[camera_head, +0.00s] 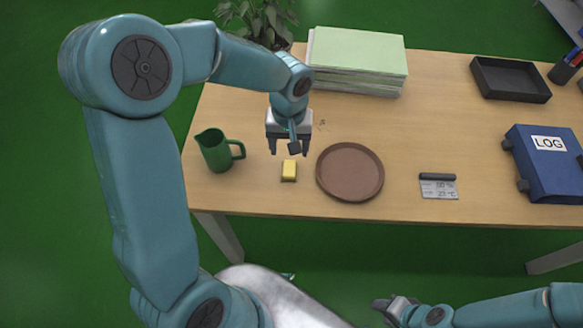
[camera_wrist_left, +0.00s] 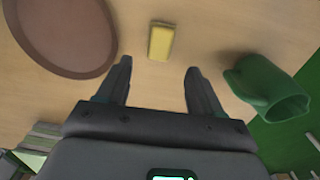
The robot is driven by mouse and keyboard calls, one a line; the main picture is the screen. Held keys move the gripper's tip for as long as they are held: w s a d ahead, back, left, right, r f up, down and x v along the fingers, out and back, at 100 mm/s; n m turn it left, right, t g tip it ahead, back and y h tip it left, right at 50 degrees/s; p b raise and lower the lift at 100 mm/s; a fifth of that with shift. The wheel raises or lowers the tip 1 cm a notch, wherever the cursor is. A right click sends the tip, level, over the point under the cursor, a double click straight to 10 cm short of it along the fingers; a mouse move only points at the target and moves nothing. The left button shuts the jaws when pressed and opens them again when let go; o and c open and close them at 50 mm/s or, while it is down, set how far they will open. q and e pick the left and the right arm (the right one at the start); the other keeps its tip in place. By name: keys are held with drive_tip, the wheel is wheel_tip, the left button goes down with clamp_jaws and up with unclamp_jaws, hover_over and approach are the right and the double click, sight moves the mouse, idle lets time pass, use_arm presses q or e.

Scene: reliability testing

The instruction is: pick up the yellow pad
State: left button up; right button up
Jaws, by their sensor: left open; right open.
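The yellow pad (camera_head: 289,171) is a small block lying on the table near its front edge, between the green jug and the brown round tray. In the left wrist view the yellow pad (camera_wrist_left: 161,41) lies beyond the fingertips, roughly centred between them. My left gripper (camera_head: 288,150) is open and empty, just behind and above the pad in the head view. Its two dark fingers (camera_wrist_left: 158,68) are spread apart in the wrist view. My right gripper (camera_head: 394,304) is low at the bottom of the head view, in front of the table and away from the pad.
The green jug (camera_head: 213,150) stands left of the pad; the brown tray (camera_head: 350,173) lies close on its right.

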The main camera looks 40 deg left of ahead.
sight(289, 168)
use_arm(q)
wheel_tip(289, 168, down, 3)
drive_tip(key=shift+a+r, duration=0.1)
drive_tip(key=shift+s+f, duration=0.2)
drive_tip(key=shift+f, duration=0.35)
wheel_tip(289, 168, down, 4)
drive_tip(key=shift+w+f, duration=0.1)
drive_tip(key=shift+f, duration=0.15)
drive_tip(key=c, duration=0.9)
